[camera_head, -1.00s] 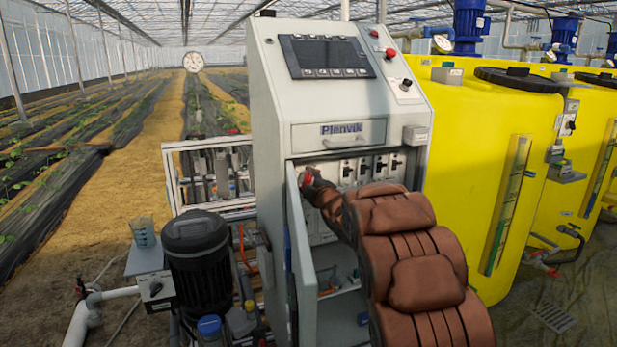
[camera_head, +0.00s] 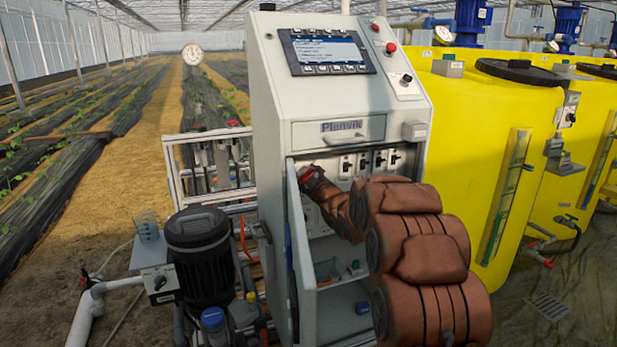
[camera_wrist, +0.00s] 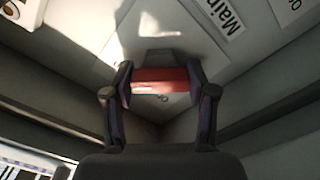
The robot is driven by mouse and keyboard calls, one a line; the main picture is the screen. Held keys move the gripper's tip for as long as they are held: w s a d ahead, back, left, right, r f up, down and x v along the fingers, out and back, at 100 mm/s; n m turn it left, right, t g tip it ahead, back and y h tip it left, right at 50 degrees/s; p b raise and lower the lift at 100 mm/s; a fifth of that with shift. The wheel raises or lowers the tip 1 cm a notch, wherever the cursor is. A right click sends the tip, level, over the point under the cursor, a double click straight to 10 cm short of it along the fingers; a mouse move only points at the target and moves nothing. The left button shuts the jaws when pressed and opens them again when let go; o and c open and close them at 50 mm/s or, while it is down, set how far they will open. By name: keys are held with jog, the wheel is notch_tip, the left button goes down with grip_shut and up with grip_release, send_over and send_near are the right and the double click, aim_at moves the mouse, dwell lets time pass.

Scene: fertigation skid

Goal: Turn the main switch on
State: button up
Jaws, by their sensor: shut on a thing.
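The main switch has a red handle (camera_wrist: 160,82), which lies crosswise between the two fingers of my gripper (camera_wrist: 160,70) in the wrist view. My gripper is shut on this handle. A white label reading "Main" (camera_wrist: 222,14) is beside it on the grey panel. In the head view my gripper (camera_head: 308,172) reaches into the open upper left of the grey cabinet (camera_head: 350,95); a bit of red shows at its tip, and the switch is mostly hidden there. The cabinet's screen (camera_head: 325,50) is lit, with text on blue and white.
The open cabinet door (camera_head: 298,260) stands just left of my arm. Several black switches (camera_head: 380,160) sit in a row right of my gripper. A dark pump motor (camera_head: 200,250) stands at left, a yellow tank (camera_head: 470,160) at right.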

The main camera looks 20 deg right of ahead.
jog(key=shift+f, duration=0.1)
jog(key=o, duration=1.2)
jog(key=shift+c, duration=0.2)
jog(key=shift+s, duration=0.1)
jog(key=s, duration=1.2)
